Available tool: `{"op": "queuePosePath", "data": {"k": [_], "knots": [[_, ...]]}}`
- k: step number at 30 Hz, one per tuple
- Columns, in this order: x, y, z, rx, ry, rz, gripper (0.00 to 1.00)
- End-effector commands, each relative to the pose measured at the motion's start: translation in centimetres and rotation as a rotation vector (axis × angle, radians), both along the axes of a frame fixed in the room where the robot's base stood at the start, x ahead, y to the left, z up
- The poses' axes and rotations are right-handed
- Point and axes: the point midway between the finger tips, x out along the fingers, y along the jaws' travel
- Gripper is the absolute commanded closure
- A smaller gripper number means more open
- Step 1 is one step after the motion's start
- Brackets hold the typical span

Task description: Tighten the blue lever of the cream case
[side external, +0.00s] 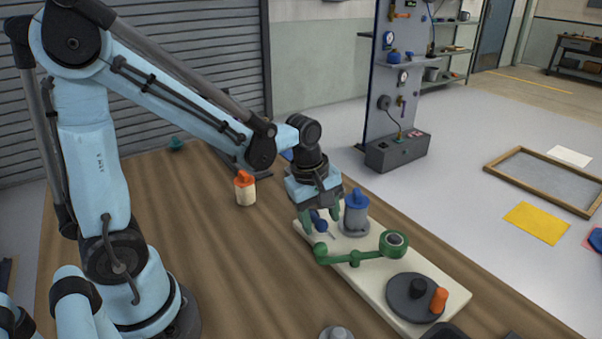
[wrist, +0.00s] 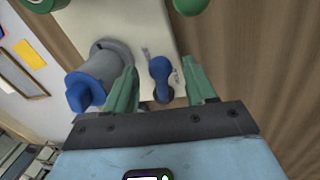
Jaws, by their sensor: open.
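The cream case (side external: 447,302) lies as a long, flat block on the wooden table. The blue lever (side external: 319,222) is at its far left end, partly hidden by my gripper in the side view. In the wrist view the blue lever (wrist: 160,80) has a round head and a short arm, and lies between my two green fingers. My gripper (side external: 319,212) is open above that end of the case. In the wrist view my gripper (wrist: 159,66) has a finger on each side of the lever, with visible gaps.
An orange-capped bottle (side external: 245,190) stands left.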

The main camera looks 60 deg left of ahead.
Motion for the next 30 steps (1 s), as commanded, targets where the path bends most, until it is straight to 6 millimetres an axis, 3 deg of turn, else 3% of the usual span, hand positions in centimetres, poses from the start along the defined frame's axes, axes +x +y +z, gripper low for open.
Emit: {"op": "queuePosePath", "data": {"k": [9,21,30], "knots": [[0.5,-0.1,-2.5,0.0,0.0,-0.001,0.45],[0.5,-0.1,-2.9,0.0,0.0,-0.001,0.46],[0.5,-0.1,-2.9,0.0,-0.001,-0.001,0.92]]}}
